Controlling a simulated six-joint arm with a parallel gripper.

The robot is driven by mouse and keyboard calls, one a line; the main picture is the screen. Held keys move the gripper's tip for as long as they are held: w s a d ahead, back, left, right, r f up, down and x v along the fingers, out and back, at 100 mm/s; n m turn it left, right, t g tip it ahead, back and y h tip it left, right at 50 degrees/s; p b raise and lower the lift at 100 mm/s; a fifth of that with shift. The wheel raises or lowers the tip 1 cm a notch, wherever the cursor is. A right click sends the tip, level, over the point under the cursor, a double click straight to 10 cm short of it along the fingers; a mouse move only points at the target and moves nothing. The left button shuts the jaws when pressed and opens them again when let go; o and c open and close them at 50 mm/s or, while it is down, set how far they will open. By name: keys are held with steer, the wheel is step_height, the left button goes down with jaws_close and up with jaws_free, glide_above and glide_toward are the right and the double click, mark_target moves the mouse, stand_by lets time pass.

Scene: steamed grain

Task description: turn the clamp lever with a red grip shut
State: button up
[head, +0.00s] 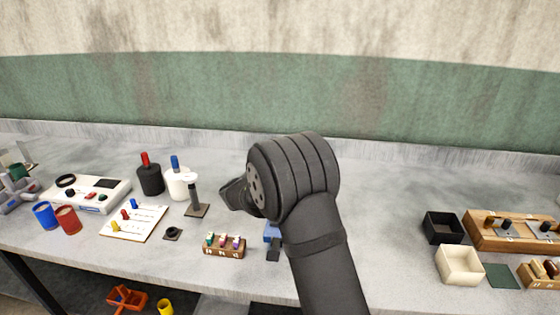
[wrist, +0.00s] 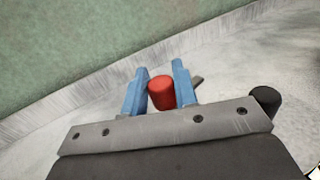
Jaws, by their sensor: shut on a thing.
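In the wrist view, the red grip (wrist: 161,93) of the clamp lever stands between the two blue fingers of my gripper (wrist: 163,72). My gripper is shut on it. A small grey piece (wrist: 198,80) shows just behind the right finger; I cannot tell whether it is part of the lever. The rest of the lever and the clamp's base are hidden.
Left of my arm are a grey post on a plate (head: 195,200), a small block with coloured pegs (head: 224,252), a black pot (head: 150,181) and a white pot (head: 176,187). A black box (head: 443,228) and a cream box (head: 460,264) stand at right. The bench behind my arm is clear.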

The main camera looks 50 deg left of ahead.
steer(key=shift+m+t+h, duration=0.15)
steer(key=shift+m+h, duration=1.25)
steer(key=shift+h, duration=0.8)
steer(key=shift+m+t+h, duration=0.15)
steer(key=shift+m+h, duration=1.25)
steer(key=shift+h, duration=0.8)
steer(key=o, duration=1)
steer(key=s+a, duration=0.1)
steer(key=s, duration=0.4)
steer(key=s+a, duration=0.1)
steer(key=s, duration=0.5)
steer(key=s+a, duration=0.1)
steer(key=s, duration=0.5)
steer(key=shift+s+a, duration=0.1)
